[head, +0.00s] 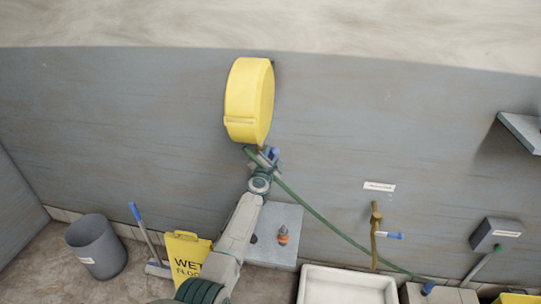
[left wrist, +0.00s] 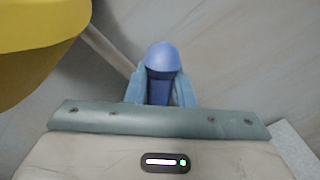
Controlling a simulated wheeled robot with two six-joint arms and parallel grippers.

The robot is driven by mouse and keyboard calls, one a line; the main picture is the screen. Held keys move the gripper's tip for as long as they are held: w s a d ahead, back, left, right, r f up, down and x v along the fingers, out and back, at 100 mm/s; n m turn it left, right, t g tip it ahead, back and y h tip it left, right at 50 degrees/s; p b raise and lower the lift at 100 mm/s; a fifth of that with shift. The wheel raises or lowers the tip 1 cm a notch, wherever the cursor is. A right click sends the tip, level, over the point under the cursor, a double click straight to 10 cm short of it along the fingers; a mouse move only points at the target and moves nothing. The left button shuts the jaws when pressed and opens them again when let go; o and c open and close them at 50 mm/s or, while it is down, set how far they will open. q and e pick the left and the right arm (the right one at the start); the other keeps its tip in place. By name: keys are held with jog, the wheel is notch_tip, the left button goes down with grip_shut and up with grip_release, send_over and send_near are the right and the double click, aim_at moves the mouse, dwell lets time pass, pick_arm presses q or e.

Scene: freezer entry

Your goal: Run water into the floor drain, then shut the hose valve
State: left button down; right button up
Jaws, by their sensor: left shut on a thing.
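My left gripper (head: 268,155) reaches up to just below the yellow hose reel (head: 250,100) on the wall. It is shut on a blue handle (left wrist: 162,57), which I take to be the hose valve's. In the left wrist view the handle's rounded top stands up between the fingers. The reel also shows in the left wrist view (left wrist: 35,40). A green hose (head: 325,226) runs from beneath the reel down to the lower right. The valve body is mostly hidden by the gripper. I cannot make out the floor drain. My right gripper is not in view.
A brass tap (head: 375,225) with a blue lever is on the wall to the right. Below are a white basin (head: 303,290) and a grey slab (head: 285,215) with an orange-topped item. A bin (head: 96,245) and yellow wet-floor sign (head: 184,250) stand left. A shelf (head: 522,130) juts out right.

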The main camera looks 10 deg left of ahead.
pick_arm(q)
jog(key=c, duration=1.2)
grip_release()
jog(key=shift+c, duration=0.2)
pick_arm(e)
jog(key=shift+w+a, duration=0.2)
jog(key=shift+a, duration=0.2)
pick_arm(q)
jog(key=shift+s+p, duration=0.45)
jog(key=shift+p, duration=0.05)
jog(key=s+p, duration=0.5)
jog(key=s, duration=0.5)
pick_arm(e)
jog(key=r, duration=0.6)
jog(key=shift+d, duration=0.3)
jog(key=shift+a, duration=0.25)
